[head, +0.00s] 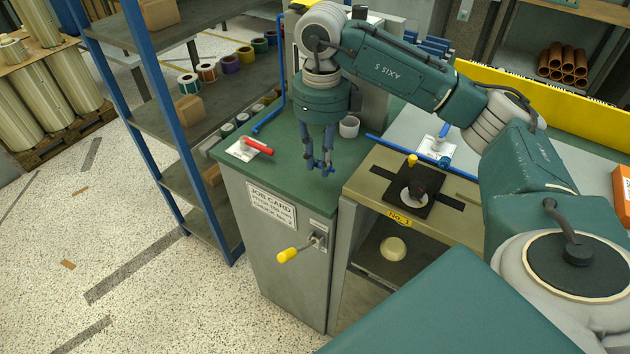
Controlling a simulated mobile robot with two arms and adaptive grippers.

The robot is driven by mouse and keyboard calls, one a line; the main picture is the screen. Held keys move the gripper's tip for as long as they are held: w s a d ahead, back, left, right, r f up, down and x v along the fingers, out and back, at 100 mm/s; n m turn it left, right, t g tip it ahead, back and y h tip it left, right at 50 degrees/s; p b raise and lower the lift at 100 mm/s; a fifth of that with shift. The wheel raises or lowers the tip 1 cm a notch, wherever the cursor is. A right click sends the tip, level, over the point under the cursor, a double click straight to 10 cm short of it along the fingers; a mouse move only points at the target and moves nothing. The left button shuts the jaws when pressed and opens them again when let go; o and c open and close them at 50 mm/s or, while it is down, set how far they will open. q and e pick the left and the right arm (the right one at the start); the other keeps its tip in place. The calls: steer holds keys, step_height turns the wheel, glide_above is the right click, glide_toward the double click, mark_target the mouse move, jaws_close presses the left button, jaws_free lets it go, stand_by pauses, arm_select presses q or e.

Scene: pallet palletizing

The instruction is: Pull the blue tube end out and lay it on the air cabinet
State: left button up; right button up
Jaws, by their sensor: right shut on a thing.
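My right gripper (320,168) reaches down over the green top of a grey cabinet (268,185), which has a job card sign on its front. A blue tube (268,117) runs along the back left of the top. Another long blue piece (445,165) lies to the right, behind the fixture. My left gripper is not in view.
A red-handled item (258,146) lies on a white sheet at the top's left. A black fixture plate (412,190) with a yellow knob sits to the right. A blue-posted shelf (165,120) stands close on the left.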

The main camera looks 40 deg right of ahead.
mark_target(320, 165)
steer(key=shift+f, duration=0.65)
steer(key=shift+f+b, duration=0.15)
steer(key=shift+b, duration=0.15)
steer(key=shift+f+b, duration=0.6)
steer(key=shift+f, duration=0.25)
steer(key=o, duration=1)
steer(key=shift+r, duration=0.1)
step_height(320, 165, up, 12)
steer(key=shift+f, duration=0.1)
